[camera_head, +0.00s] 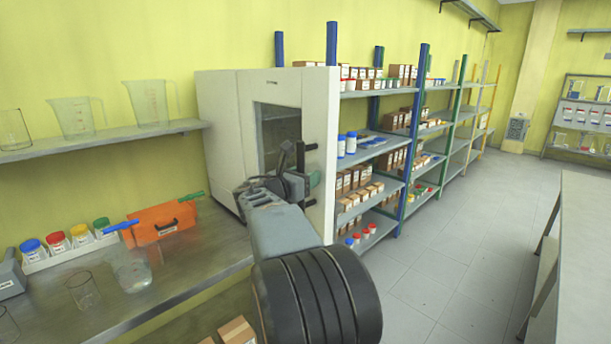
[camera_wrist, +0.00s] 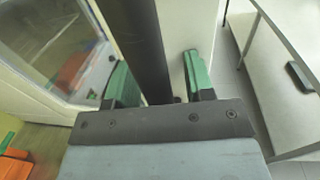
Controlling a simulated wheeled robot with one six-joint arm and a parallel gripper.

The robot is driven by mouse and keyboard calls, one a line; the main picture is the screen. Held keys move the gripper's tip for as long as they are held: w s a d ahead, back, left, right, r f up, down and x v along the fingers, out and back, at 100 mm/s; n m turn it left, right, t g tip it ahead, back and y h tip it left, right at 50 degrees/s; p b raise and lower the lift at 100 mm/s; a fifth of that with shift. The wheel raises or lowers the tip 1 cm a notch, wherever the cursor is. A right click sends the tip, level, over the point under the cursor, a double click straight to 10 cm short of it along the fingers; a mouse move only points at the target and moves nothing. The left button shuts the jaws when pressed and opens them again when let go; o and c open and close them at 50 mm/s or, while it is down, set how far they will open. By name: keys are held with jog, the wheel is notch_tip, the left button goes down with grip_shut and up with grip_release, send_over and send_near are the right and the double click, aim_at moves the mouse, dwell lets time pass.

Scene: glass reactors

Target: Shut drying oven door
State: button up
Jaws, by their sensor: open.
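The drying oven (camera_head: 220,140) is a white box at the end of the bench in the head view. Its white door (camera_head: 318,120) has a dark glass window (camera_head: 278,130) and a black upright handle bar (camera_head: 303,158). I cannot tell for sure how far the door stands from the oven body. My gripper (camera_head: 300,180) is in front of the door at the handle. In the wrist view, the green fingers of my gripper (camera_wrist: 158,78) are open on either side of the dark handle bar (camera_wrist: 142,40). Contact with the bar is unclear.
Shelves with boxes and bottles (camera_head: 395,145) stand just right of the oven. The steel bench (camera_head: 200,265) at the left holds jars, beakers and an orange box (camera_head: 163,222). A grey table (camera_head: 590,250) is at the right. The floor (camera_head: 460,240) between is clear.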

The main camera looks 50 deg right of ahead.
jog(key=shift+c, duration=0.5)
grip_shut()
